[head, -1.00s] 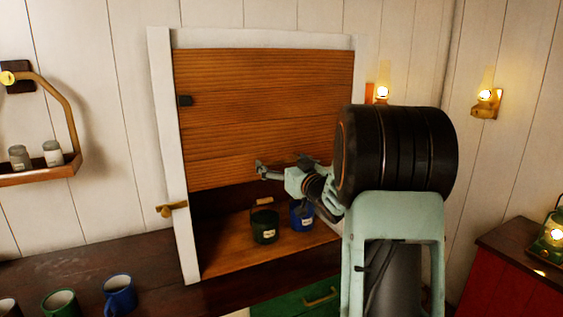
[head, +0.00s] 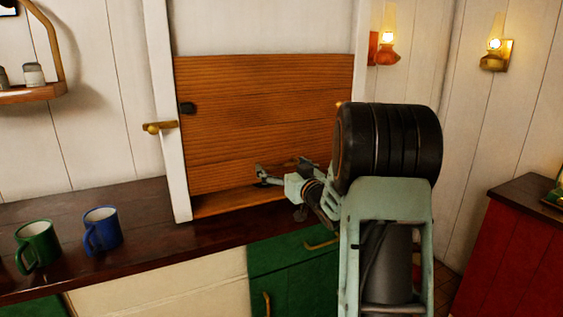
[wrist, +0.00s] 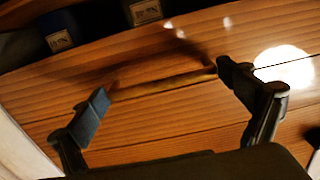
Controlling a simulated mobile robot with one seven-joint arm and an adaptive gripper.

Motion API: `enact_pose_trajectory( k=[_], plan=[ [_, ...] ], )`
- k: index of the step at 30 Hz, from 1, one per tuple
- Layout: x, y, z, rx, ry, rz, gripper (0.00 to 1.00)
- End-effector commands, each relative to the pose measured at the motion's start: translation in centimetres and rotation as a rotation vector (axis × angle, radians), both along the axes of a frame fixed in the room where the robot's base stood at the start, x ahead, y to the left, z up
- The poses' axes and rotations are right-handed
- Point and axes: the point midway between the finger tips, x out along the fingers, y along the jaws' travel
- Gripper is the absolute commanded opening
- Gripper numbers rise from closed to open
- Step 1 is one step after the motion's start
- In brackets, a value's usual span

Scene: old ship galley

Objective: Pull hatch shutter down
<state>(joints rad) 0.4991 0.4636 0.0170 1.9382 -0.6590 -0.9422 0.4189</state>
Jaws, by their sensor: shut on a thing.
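The wooden slatted hatch shutter (head: 255,115) hangs low in its white frame (head: 166,115), with bare white wall above it. Its lower edge is close to the wooden sill (head: 215,205); my arm hides part of that edge. My gripper (head: 262,174) is at the shutter's lower part. In the wrist view, a wooden bar handle (wrist: 165,82) lies between the two fingers, which are shut on its ends. A small black fitting (head: 187,108) sits at the shutter's left edge.
A green mug (head: 38,245) and a blue mug (head: 103,230) stand on the dark counter (head: 150,205) at left. Two labelled pails, one dark blue (wrist: 60,35), show at the wrist view's top. Lit wall lamps (head: 494,55) and a red cabinet (head: 505,250) are at right.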

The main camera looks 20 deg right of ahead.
Motion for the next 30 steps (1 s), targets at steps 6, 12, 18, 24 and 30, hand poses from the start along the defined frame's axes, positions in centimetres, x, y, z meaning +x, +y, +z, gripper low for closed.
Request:
enact_pose_trajectory(
  k=[6,12,18,24,30],
  plan=[
    [0.0,0.0,-4.8,0.0,0.006,0.0,0.52],
    [0.0,0.0,-6.3,-0.001,0.006,0.0,0.52],
    [0.0,0.0,-6.8,0.0,0.006,0.0,0.52],
    [-0.1,0.0,-6.9,0.0,0.009,0.0,0.52],
    [-0.1,0.0,-7.1,0.001,0.012,0.0,1.0]
  ],
)
